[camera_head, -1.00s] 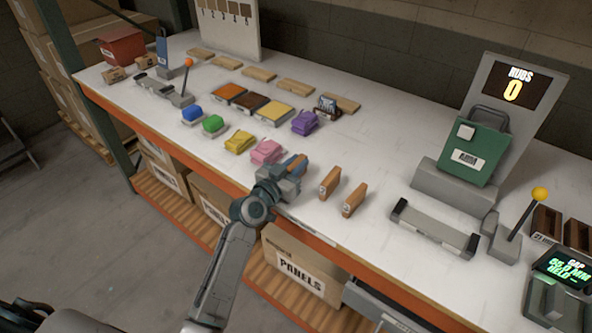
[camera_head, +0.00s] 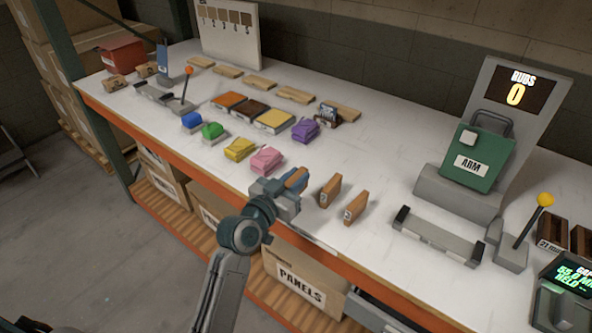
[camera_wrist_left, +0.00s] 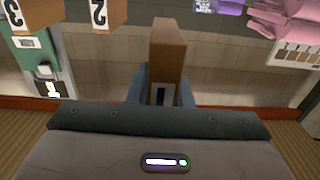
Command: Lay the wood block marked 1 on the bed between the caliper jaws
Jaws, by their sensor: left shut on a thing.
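My left gripper (camera_head: 290,187) is shut on a wood block (camera_head: 297,178), just left of two other standing blocks. In the left wrist view the held block (camera_wrist_left: 168,45) stands between the blue-grey fingers. A dark stroke like a 1 shows on its pale label, partly hidden. The wood blocks marked 2 (camera_wrist_left: 98,12) and 3 (camera_wrist_left: 25,14) are apart from it; both stand on the bench in the head view. A grey bed with raised ends like caliper jaws (camera_head: 437,237) lies to their right, empty. My right gripper is not in view.
A yellow-knobbed lever (camera_head: 540,205) and a gap display (camera_head: 575,280) stand right of the bed. Coloured pouches, including a pink one (camera_head: 266,159), lie left. White bench top is clear between blocks and bed.

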